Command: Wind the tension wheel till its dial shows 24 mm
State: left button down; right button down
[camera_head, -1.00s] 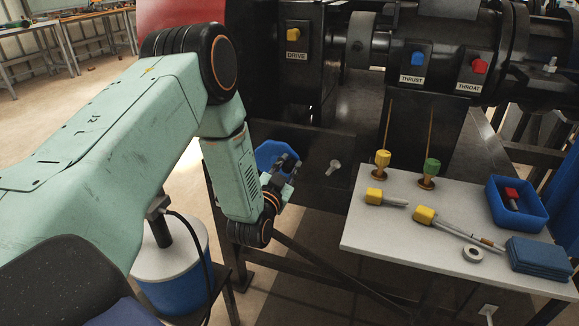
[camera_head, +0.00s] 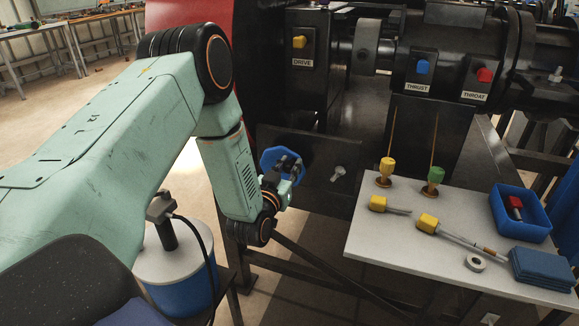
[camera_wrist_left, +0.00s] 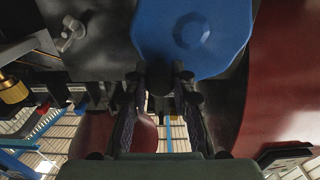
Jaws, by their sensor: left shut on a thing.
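The tension wheel is a blue, many-sided handwheel (camera_head: 272,158) on the front of the dark machine frame. It fills the top middle of the left wrist view (camera_wrist_left: 205,50), with a raised hub at its centre. My left gripper (camera_head: 291,173) is at the wheel's lower right edge in the head view. In the left wrist view its two dark fingers (camera_wrist_left: 160,88) are shut on a dark knob-like part at the wheel's near rim. The fingers hide part of this grip. I see no readable dial in either view. My right gripper is not in view.
A wing-headed bolt (camera_head: 338,173) sticks out right of the wheel. A pale table (camera_head: 390,240) at right holds yellow-handled tools, yellow and green knobs, a blue bin (camera_head: 520,232) and a ring. A blue-and-white drum (camera_head: 180,268) stands below my left arm.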

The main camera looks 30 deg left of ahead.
pick_arm(q)
jog(key=c, duration=1.1)
grip_release()
jog(key=v, duration=1.2)
